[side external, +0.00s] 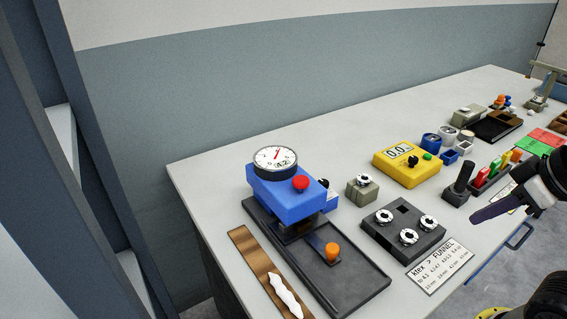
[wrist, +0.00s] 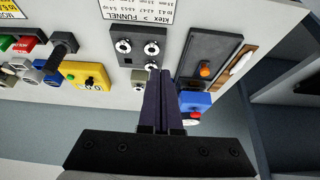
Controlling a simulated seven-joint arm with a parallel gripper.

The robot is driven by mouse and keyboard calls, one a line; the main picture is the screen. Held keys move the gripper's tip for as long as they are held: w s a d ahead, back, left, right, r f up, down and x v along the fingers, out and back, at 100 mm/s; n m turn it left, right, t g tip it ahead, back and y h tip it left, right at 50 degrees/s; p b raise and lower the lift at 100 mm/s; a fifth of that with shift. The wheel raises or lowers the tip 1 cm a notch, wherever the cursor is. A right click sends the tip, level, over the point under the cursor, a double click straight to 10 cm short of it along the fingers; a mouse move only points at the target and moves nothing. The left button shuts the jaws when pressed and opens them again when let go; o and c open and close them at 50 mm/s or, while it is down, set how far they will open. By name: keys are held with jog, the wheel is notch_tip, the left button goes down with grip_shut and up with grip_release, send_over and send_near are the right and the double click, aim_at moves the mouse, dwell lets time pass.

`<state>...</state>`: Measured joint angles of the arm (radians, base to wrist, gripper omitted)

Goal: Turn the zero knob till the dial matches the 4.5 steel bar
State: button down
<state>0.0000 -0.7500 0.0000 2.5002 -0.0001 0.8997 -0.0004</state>
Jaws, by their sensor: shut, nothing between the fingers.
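A blue gauge (side external: 288,203) with a round white dial (side external: 272,160) sits at the back end of a dark base tray. Its red needle points roughly upward; the dial's figures are too small to read surely. A red knob (side external: 300,183) is on top of the gauge and a black knob (side external: 323,184) on its right side. I cannot tell which is the zero knob. The blue body (wrist: 195,103) also shows in the wrist view, right of my fingers. My gripper (side external: 474,219) is shut and empty, at the right, apart from the gauge. No bar marked 4.5 is readable.
A dark block (side external: 433,242) holds three round metal pieces. Near it are a grey-green block (side external: 362,194), a yellow meter (side external: 402,168), a black upright handle (side external: 463,178) and a printed card (side external: 440,266). An orange knob (side external: 332,252) stands on the tray. Table behind the gauge is clear.

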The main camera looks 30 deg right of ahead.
jog(key=c, duration=1.2)
grip_release()
jog(key=shift+c, duration=0.2)
jog(key=shift+o, duration=1.4)
jog(key=shift+s+m, duration=0.2)
jog(key=shift+m, duration=0.3)
jog(key=o, duration=0.4)
jog(key=r, duration=0.1)
jog(key=w+r+m, duration=0.1)
jog(key=r, duration=0.1)
jog(key=r+m, duration=0.1)
jog(key=shift+w+r, duration=0.2)
jog(key=shift+w, duration=0.15)
jog(key=shift+o, duration=0.3)
jog(key=shift+m+g, duration=0.3)
jog(key=shift+m, duration=0.6)
jog(key=w+r, duration=0.4)
jog(key=shift+a+r, duration=0.1)
jog(key=shift+r, duration=0.1)
jog(key=w+r+m+g, duration=0.1)
jog(key=w+r+m, duration=0.3)
jog(key=w, duration=0.7)
jog(key=g, duration=0.4)
send_over(323, 182)
notch_tip(323, 182, down, 12)
jog(key=f, duration=0.1)
notch_tip(323, 182, down, 14)
jog(key=shift+r, duration=0.15)
